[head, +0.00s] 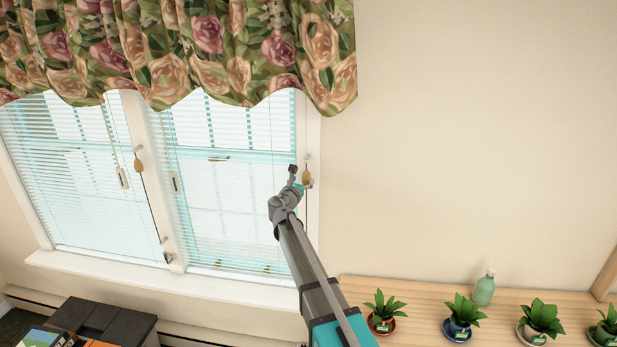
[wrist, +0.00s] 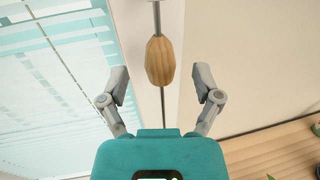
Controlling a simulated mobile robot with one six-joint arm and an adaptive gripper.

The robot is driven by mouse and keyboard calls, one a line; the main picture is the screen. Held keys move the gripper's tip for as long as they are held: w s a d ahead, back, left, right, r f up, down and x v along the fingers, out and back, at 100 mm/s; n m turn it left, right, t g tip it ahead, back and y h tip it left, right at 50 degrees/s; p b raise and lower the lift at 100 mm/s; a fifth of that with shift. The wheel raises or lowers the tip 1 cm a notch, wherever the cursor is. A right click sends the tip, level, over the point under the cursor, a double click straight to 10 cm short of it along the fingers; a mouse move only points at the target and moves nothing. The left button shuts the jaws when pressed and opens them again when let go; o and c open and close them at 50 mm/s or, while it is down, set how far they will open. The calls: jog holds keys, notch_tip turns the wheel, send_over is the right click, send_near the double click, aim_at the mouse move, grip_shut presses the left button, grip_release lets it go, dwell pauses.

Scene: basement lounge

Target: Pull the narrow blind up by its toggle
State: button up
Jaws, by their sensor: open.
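Two blinds hang side by side in the window, a left blind (head: 65,170) and a right blind (head: 225,180); both are lowered. A wooden toggle (head: 306,177) hangs at the right window frame by my gripper (head: 299,180). In the wrist view this toggle (wrist: 160,61) hangs on a cord, ahead of my gripper (wrist: 162,90) and centred between its two fingers. The fingers are open and apart from the toggle. Another wooden toggle (head: 138,165) hangs between the two blinds. I cannot tell from the blinds' widths alone which is the narrow one.
A floral valance (head: 190,45) covers the window top. The white sill (head: 150,280) runs below. A wooden shelf (head: 405,335) at lower right holds several potted plants and a green bottle (head: 484,290). A dark box (head: 100,322) stands lower left. The wall right of the window is bare.

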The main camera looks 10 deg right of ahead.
aim_at(305, 178)
jog(key=shift+x, duration=2.05)
